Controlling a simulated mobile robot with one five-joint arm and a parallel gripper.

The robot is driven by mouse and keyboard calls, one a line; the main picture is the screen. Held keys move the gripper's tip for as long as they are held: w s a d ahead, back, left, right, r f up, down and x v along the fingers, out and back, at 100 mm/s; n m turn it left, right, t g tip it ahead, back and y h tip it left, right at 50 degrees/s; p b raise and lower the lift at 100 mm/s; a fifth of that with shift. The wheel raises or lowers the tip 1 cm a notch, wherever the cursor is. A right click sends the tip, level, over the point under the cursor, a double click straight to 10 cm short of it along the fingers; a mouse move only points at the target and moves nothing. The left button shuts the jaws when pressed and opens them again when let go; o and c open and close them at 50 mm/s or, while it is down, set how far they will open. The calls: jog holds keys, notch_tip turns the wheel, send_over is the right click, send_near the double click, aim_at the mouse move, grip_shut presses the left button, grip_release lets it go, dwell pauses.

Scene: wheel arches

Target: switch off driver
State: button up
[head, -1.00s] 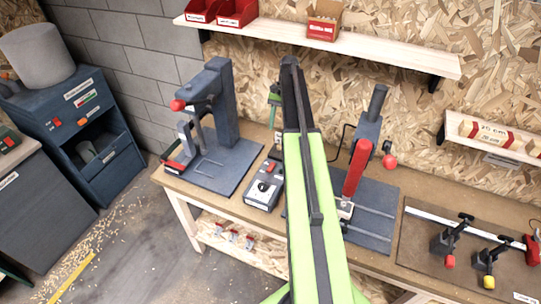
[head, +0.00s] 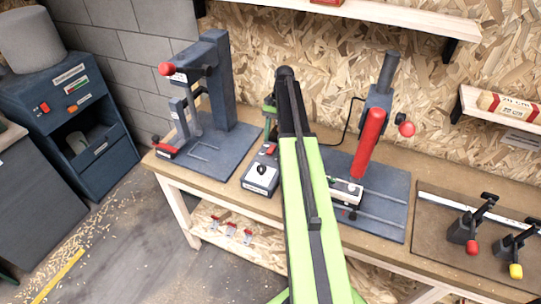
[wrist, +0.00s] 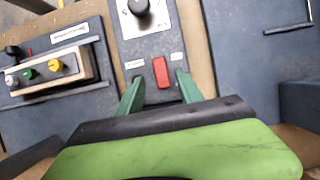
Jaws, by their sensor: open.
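A grey control box (head: 262,172) with a black knob and a red switch stands on the workbench between two machines. In the wrist view the box (wrist: 150,45) shows its knob (wrist: 139,6) at the top and the red switch (wrist: 160,72) below it. Small labels flank the switch, too small to read. My gripper (wrist: 158,78) is open and empty, its green fingers either side of the red switch. I cannot tell whether they touch the panel. In the head view my arm hides most of the gripper. A machine with a red cylinder (head: 368,143) stands right of the box.
A dark press (head: 212,95) stands left of the box. In the wrist view a block with coloured knobs (wrist: 45,73) lies at the left. Clamps (head: 468,228) sit on the bench at the right. A shelf (head: 400,16) runs above.

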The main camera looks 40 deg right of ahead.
aim_at(272, 149)
jog(key=b+x, duration=0.1)
jog(key=x, duration=0.2)
grip_shut()
